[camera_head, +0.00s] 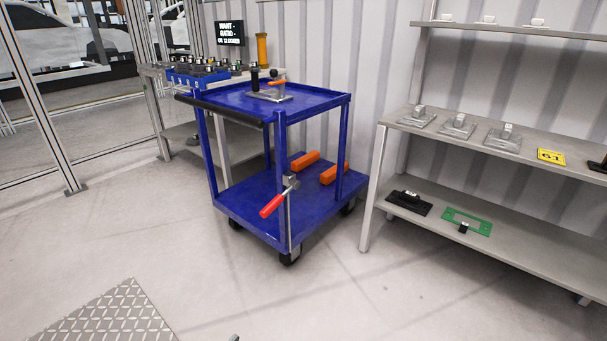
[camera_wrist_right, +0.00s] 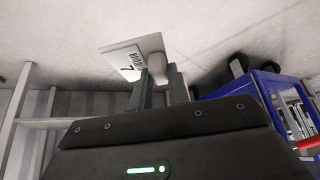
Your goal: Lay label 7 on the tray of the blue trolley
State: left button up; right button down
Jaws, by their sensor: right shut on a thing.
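Label 7 (camera_wrist_right: 128,60), a white plate with a black 7 and a barcode, is held by my right gripper (camera_wrist_right: 158,78) in the right wrist view. The fingers are shut on a pale block at the label's edge. The blue trolley (camera_head: 277,208) stands ahead in the head view, with its upper tray (camera_head: 315,97) bearing a metal fixture (camera_head: 268,93) with a black knob and an orange-tipped clamp. The trolley also shows at the right of the right wrist view (camera_wrist_right: 262,82), apart from the label. My left gripper is in neither view.
A grey shelf (camera_head: 560,164) with metal pieces and a yellow 61 label (camera_head: 551,156) stands right. A bench with a blue rack (camera_head: 198,78) is behind left.

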aim_at(309, 100)
jog(key=z, duration=0.95)
jog(key=k, duration=0.6)
jog(key=u, duration=1.35)
jog(key=i, duration=1.2)
jog(key=u, duration=0.05)
